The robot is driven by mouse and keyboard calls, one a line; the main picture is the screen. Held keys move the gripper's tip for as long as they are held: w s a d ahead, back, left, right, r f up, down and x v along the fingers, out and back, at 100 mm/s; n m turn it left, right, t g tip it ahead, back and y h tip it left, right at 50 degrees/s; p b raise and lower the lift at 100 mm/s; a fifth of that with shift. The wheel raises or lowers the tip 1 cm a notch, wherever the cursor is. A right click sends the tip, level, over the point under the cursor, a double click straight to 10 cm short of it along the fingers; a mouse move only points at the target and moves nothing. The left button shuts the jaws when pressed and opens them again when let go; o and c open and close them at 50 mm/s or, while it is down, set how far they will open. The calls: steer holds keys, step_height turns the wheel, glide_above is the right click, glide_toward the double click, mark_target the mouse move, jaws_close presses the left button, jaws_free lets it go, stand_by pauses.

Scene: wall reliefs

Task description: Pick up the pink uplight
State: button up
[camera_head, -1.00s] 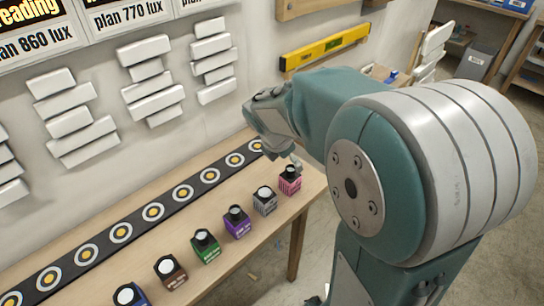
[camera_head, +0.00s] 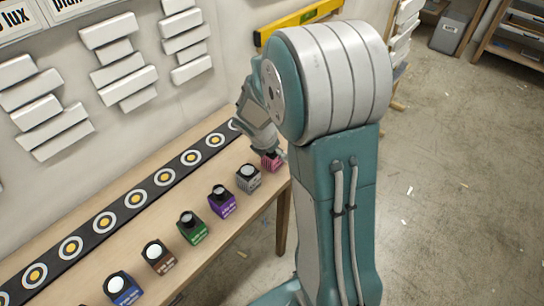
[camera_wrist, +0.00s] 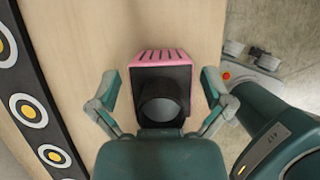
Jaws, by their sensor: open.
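The pink uplight (camera_head: 271,162) stands at the right end of the row on the wooden table, partly hidden by my gripper in the head view. In the wrist view the pink uplight (camera_wrist: 160,88) shows a pink striped side, a black top and a dark round lens. My gripper (camera_wrist: 157,103) is open above it, with one finger on each side of it. Gaps show between the fingers and the uplight. In the head view my gripper (camera_head: 274,150) is at the uplight, its fingers mostly hidden.
A grey uplight (camera_head: 248,177) stands close to the left, then purple (camera_head: 221,201), green (camera_head: 191,227), brown (camera_head: 158,256) and blue (camera_head: 122,288) ones. A black strip with ringed discs (camera_head: 133,199) runs along the wall side. The table's right edge is close by.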

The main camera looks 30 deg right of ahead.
steer(key=c, duration=1.2)
